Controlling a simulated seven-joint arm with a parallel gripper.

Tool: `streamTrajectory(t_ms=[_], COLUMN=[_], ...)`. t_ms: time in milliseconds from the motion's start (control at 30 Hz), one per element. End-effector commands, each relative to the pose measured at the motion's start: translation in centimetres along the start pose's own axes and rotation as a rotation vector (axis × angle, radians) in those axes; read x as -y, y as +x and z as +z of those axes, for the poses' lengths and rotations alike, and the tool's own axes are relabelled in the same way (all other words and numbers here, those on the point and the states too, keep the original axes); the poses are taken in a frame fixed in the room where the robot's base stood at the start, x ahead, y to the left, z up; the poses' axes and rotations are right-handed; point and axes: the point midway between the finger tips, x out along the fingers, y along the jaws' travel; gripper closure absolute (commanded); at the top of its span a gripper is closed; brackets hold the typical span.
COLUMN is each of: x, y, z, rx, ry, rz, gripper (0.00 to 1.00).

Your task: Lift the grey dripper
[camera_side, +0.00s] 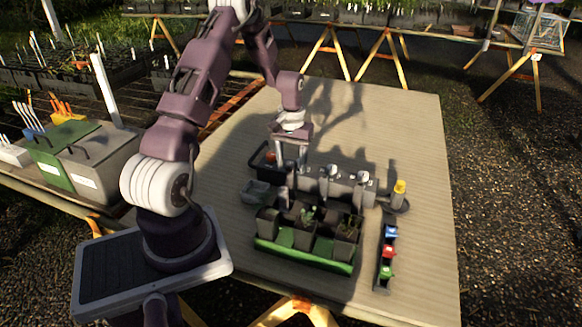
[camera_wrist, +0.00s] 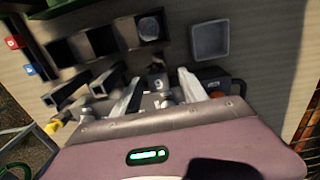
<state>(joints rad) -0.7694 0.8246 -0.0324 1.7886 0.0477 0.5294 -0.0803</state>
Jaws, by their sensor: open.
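My gripper (camera_side: 292,164) points down near the left end of a grey row of blocks (camera_side: 345,189) with pale round tops. I cannot surely pick out the grey dripper. A small rack (camera_side: 381,282) at the right holds a blue piece (camera_side: 391,232), a red piece (camera_side: 389,252) and a green piece (camera_side: 386,272); no grey one shows clearly there.
A green tray (camera_side: 300,259) holds dark pots, some with seedlings, in front of the grey row. A shallow grey square dish (camera_side: 254,193) lies left. A yellow-topped piece (camera_side: 399,188) stands on a round dark base at right. The back and right of the table (camera_side: 400,120) are clear.

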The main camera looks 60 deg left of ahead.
Motion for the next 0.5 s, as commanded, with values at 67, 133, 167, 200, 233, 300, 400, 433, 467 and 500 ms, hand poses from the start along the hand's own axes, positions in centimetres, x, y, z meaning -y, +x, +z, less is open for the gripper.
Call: streamTrajectory(t_ms=[67,133,167,200,233,300,400,433,467,500], x=[-0.02,-0.03,-0.03,-0.03,-0.04,-0.04,-0.04,-0.05,-0.04,-0.05], y=[0.37,0.37,0.36,0.35,0.35,0.34,0.32,0.32,0.32,0.32], z=[0.01,0.0,0.0,0.0,0.0,0.0,0.0,0.0,0.01,0.01], rx=[0.0,-0.001,-0.001,-0.001,-0.001,-0.001,-0.001,-0.001,-0.001,-0.001], ry=[0.0,0.0,0.0,0.001,0.001,0.001,0.001,0.001,0.001,0.001], rz=[0.0,0.0,0.0,0.0,0.0,0.0,0.0,0.0,0.0,0.0], gripper=[0.49,0.49,0.49,0.49,0.49,0.63,0.82,0.88,0.94,1.0])
